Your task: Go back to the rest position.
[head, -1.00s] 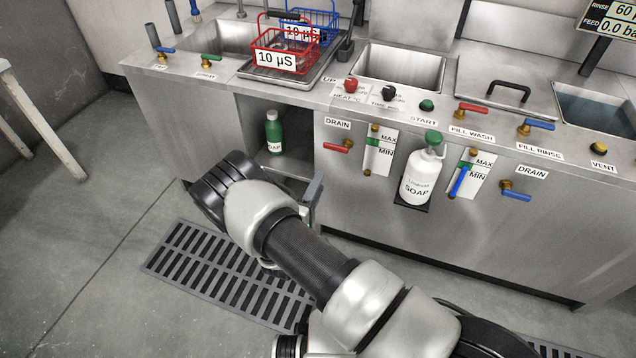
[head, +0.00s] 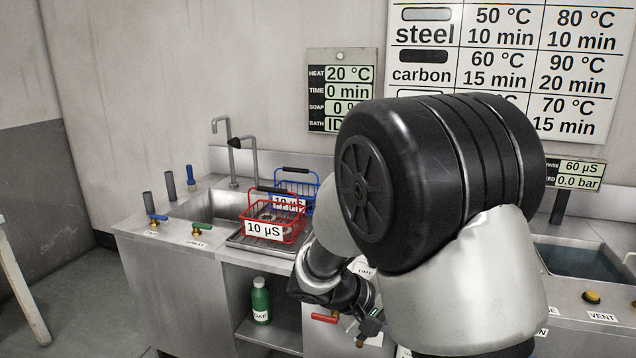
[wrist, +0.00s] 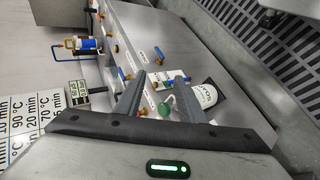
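My gripper (wrist: 160,77) is open in the wrist view, its two dark fingers spread apart with nothing held between them. In the head view my gripper (head: 372,322) is small and partly hidden behind my arm, in front of the steel counter. My arm is folded up high, and its large black joint fills the right middle of the head view.
The steel counter (head: 150,238) carries a red basket (head: 272,220), a blue basket (head: 297,187) and several valves. A green soap bottle (head: 261,300) stands on the open shelf below. A display panel (head: 335,90) and a wall chart (head: 575,60) are behind. Open floor lies at the left.

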